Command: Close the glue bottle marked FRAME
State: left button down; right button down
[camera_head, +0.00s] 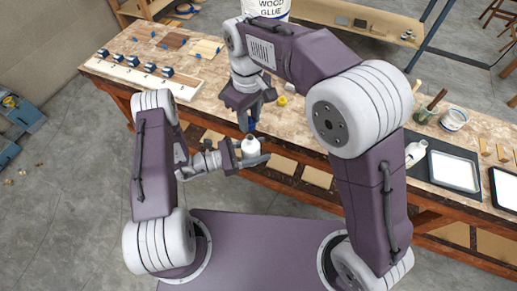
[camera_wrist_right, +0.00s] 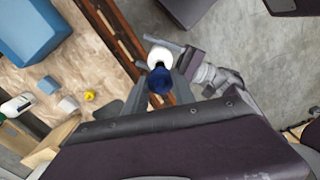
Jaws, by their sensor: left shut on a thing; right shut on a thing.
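A small white bottle (camera_head: 250,147) is held upright in my left gripper (camera_head: 248,158), in front of the bench's near edge. Its marking is not readable. My right gripper (camera_head: 250,112) is above it, pointing down and shut on a dark blue cap (camera_wrist_right: 159,80). In the head view the blue cap (camera_head: 250,127) is just above the bottle's top; I cannot tell whether they touch. In the right wrist view the white bottle (camera_wrist_right: 160,57) shows just beyond the cap, partly hidden by it, with my left gripper (camera_wrist_right: 177,50) coming from the right.
The wooden workbench (camera_head: 205,103) runs behind both grippers. A small yellow piece (camera_head: 282,101) lies on it near my right gripper. A row of blue blocks on a white board (camera_head: 130,75) is at the left. Another white bottle (camera_head: 415,153) and a tray (camera_head: 454,171) are at the right.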

aim_at(250, 138)
jog(key=shift+f, duration=2)
jog(key=shift+f, duration=0.85)
jog(key=shift+f, duration=0.55)
